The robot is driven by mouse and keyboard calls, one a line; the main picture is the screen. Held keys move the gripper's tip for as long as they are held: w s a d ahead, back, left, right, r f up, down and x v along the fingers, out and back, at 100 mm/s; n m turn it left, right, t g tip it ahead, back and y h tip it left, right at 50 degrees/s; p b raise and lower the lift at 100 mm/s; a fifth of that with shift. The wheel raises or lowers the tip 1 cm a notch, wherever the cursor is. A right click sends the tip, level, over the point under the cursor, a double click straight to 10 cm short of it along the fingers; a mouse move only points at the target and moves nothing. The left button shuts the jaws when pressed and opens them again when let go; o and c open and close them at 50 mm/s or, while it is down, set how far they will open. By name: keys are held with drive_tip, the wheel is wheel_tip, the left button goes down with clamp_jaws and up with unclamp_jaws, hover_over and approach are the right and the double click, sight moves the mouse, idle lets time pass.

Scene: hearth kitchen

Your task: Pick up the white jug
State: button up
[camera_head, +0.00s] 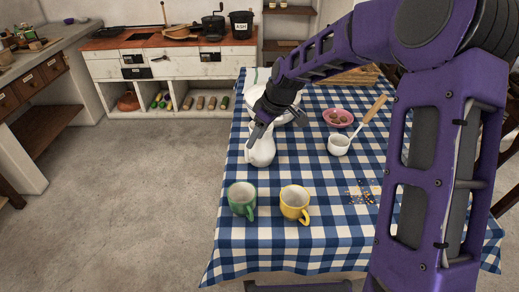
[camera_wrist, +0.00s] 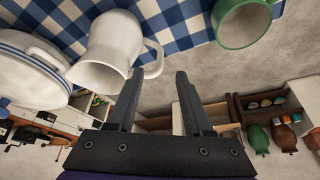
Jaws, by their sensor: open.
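The white jug (camera_head: 261,150) stands on the blue-and-white checked tablecloth, near the left edge of the table. In the wrist view the jug (camera_wrist: 108,52) is at the upper left, with its handle (camera_wrist: 154,58) pointing toward my fingers. My gripper (camera_wrist: 158,78) is open, with nothing between its fingers. In the head view my gripper (camera_head: 264,126) is at the top of the jug and partly covers it. In the wrist view the left fingertip is close to the handle; I cannot tell whether they touch.
A green mug (camera_head: 242,199) and a yellow mug (camera_head: 294,204) stand in front of the jug. A white pot (camera_head: 257,98) is behind it. A white cup (camera_head: 338,145) and a pink bowl (camera_head: 338,118) are to the right. The floor left of the table is clear.

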sight(258, 147)
drive_tip(key=x, duration=0.7)
drive_tip(key=shift+f+b, duration=0.2)
drive_tip(key=shift+b, duration=0.2)
drive_tip(key=shift+a, duration=0.1)
drive_tip(key=shift+c, duration=0.2)
clamp_jaws()
drive_tip(key=shift+w+r, duration=0.1)
drive_tip(key=shift+w, duration=0.05)
idle(0.6)
